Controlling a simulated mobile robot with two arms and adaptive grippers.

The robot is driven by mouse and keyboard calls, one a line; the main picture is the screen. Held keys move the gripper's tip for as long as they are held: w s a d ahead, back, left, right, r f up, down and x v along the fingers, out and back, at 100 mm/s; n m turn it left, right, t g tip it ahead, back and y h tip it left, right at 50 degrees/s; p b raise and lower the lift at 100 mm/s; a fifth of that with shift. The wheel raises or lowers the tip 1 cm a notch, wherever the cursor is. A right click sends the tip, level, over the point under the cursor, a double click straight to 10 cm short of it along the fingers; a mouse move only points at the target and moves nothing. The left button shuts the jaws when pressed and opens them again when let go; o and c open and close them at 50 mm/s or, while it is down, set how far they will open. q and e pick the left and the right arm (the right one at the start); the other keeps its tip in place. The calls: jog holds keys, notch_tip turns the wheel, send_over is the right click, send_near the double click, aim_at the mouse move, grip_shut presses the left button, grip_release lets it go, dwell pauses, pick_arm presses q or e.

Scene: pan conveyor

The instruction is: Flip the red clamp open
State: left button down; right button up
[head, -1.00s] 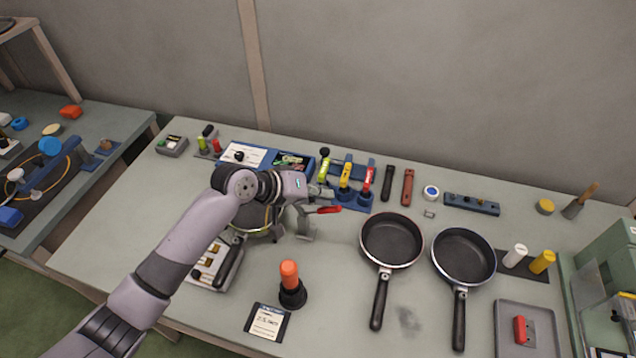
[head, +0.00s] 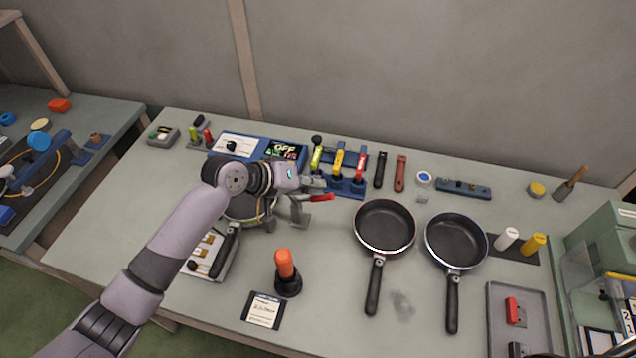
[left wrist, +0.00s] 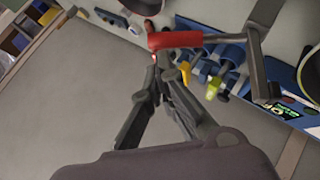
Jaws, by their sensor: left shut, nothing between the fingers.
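The red clamp handle (head: 322,197) sticks out to the right from a grey metal clamp body (head: 299,211) on the workbench. In the left wrist view, the red handle (left wrist: 177,40) lies across just beyond the fingertips, joined to a grey arm (left wrist: 257,65). My left gripper (head: 318,183) is shut and empty, right beside the handle. In the left wrist view its fingertips (left wrist: 165,62) meet next to the handle's end; I cannot tell whether they touch it. A pan (head: 243,206) beside the clamp is partly hidden by my left arm. My right gripper is not in view.
Two dark pans (head: 384,227) (head: 456,240) lie right of the clamp. Behind it stands a blue rack (head: 347,187) with coloured-handled levers. An orange-topped knob (head: 285,264) stands in front. A grey tray (head: 535,300) is at the right.

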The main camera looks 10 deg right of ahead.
pick_arm(q)
jog(key=v, duration=1.1)
jog(key=shift+f, duration=0.1)
